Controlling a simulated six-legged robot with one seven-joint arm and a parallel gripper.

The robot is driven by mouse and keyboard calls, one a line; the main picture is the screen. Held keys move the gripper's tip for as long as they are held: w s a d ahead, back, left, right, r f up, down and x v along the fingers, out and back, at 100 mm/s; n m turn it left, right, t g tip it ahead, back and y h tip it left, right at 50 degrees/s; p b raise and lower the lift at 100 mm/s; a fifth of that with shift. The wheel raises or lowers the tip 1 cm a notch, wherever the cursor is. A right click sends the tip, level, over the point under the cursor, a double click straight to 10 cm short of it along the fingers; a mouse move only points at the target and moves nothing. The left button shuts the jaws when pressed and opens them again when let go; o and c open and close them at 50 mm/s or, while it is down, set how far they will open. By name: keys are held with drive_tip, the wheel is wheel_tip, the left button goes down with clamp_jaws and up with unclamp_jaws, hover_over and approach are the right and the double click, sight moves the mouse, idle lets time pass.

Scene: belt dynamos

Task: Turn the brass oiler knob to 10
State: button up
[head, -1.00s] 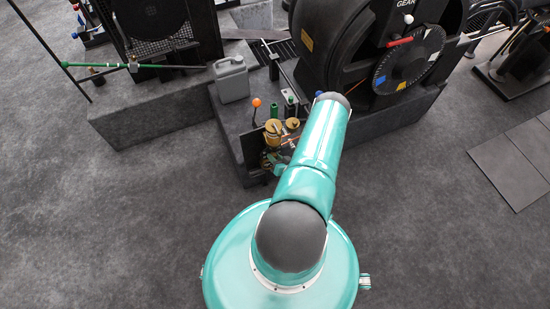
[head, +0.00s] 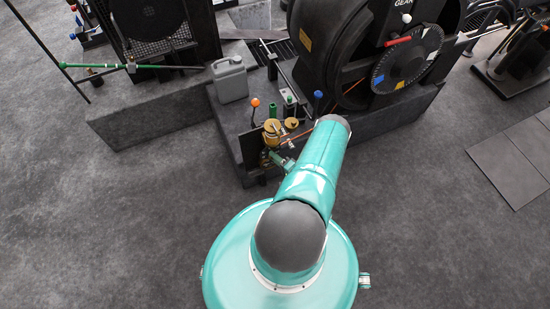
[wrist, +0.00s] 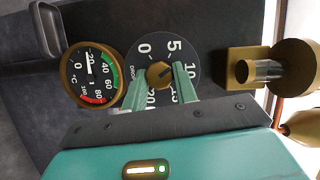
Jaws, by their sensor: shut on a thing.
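The brass oiler knob (wrist: 159,73) sits at the centre of a dark round dial (wrist: 146,53) marked 0, 5, 10, 15 and 20 in the wrist view. My gripper (wrist: 160,78) is shut on the knob, one green finger on each side. A dark mark on the knob seems to point up and right, between 5 and 10; its exact reading is hard to tell. The fingers partly cover the lower numbers. In the head view the brass oiler (head: 272,132) stands at the front of the plinth, with my gripper (head: 284,163) against its lower part.
A °C gauge (wrist: 95,76) is left of the dial, and a brass fitting (wrist: 262,70) is close on its right. On the plinth are an orange-topped lever (head: 254,104), a blue-topped lever (head: 318,96) and a grey can (head: 230,80). The floor at left is clear.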

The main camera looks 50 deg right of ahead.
drive_tip(key=m+t, duration=0.1)
drive_tip(key=m, duration=0.2)
drive_tip(key=m+t+h, duration=0.1)
drive_tip(key=m, duration=0.2)
drive_tip(key=shift+f, duration=0.2)
drive_tip(key=shift+m, duration=0.3)
drive_tip(key=o, duration=1)
drive_tip(key=shift+c, duration=0.2)
